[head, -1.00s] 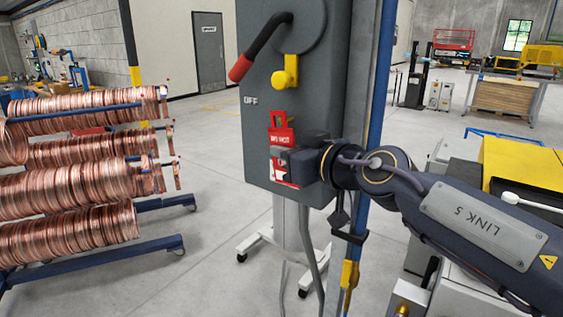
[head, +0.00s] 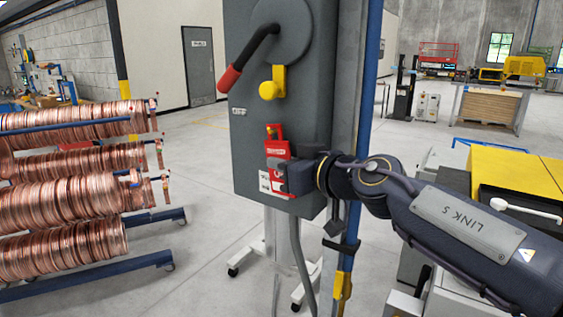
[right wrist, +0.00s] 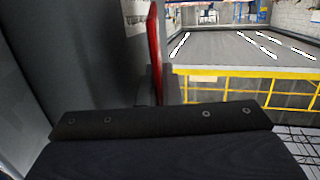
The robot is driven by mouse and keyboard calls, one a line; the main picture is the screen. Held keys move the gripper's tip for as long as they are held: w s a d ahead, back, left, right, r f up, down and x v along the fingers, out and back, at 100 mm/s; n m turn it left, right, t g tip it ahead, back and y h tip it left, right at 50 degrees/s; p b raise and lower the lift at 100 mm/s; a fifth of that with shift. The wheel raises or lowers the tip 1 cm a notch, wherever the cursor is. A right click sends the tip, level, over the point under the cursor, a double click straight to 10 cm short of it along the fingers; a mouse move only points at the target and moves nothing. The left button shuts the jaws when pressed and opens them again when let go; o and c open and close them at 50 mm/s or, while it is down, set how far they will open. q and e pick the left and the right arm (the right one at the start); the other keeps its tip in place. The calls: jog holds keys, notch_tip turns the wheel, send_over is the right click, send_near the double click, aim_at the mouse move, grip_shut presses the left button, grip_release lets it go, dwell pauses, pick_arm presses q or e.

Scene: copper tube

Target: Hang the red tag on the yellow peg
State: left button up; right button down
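The red tag (head: 277,150) has an opening near its top, with a small yellow-orange spot showing in it. It is in front of the grey switch box (head: 245,150), below the yellow peg (head: 270,89), and visibly apart from that peg. My right gripper (head: 278,176) is at the tag's lower part and appears shut on it. In the right wrist view the tag (right wrist: 154,50) shows nearly edge-on, upright beyond the gripper's dark body; the fingertips are mostly hidden. Whether the tag touches the box is unclear. My left gripper is out of view.
A black lever with a red grip (head: 230,77) juts out left above the peg. A white label (head: 268,183) is partly hidden behind the gripper. A blue post (head: 372,60) stands right of the box. Copper coils (head: 65,205) fill a rack at left.

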dwell(0.3)
jog(key=c, duration=1.6)
grip_release()
jog(key=shift+o, duration=0.2)
jog(key=shift+r, duration=0.1)
